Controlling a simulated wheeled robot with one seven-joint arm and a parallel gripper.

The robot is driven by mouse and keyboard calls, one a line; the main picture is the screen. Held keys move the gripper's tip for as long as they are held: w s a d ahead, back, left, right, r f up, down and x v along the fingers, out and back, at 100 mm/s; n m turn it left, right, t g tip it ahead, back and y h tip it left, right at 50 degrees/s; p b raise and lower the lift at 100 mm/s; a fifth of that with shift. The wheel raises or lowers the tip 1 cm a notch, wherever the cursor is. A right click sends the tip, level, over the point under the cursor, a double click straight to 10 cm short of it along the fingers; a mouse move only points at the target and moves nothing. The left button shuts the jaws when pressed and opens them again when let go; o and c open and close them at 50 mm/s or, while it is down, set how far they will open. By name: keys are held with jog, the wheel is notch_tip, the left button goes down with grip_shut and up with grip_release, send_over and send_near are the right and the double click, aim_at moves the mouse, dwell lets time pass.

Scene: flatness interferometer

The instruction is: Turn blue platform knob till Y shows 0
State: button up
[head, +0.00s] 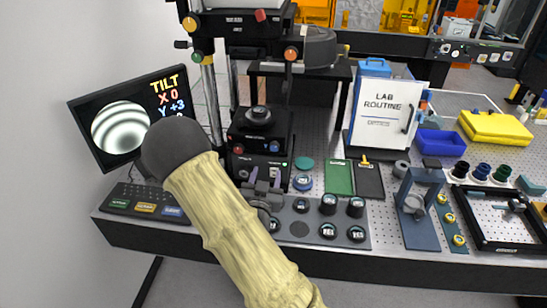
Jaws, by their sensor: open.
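The monitor (128,116) at the left reads TILT, X 0 and Y +3, beside curved light and dark fringes; a line below is partly hidden by my arm. The blue platform knob (274,147) is on the right front of the black platform under the column. A red knob (238,150) is on its left front. My gripper (265,178) is in front of the black base, below the blue knob and apart from it in the picture. Its two purple-grey fingers are spread, with nothing visible between them. My arm hides part of the bench in front.
A keypad (146,202) lies at the left. Several black round pieces stand on a grey tray (300,240) just right of my arm. Green and black clipboards, a blue stand (420,225) and a LAB ROUTINE board (386,112) are farther right.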

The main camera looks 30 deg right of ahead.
aim_at(274, 148)
jog(key=shift+w+d+f+b, duration=0.2)
jog(key=shift+d+b, duration=0.2)
jog(key=shift+b, duration=1.8)
jog(key=p+x, duration=0.2)
jog(key=x, duration=0.3)
jog(key=p+x, duration=0.2)
jog(key=x, duration=0.3)
jog(key=shift+w+d+r, duration=0.15)
jog(key=shift+d+r, duration=0.05)
jog(key=shift+r, duration=0.05)
jog(key=shift+w+d, duration=0.3)
jog(key=shift+w, duration=0.2)
jog(key=shift+f, duration=0.1)
jog(key=c, duration=1)
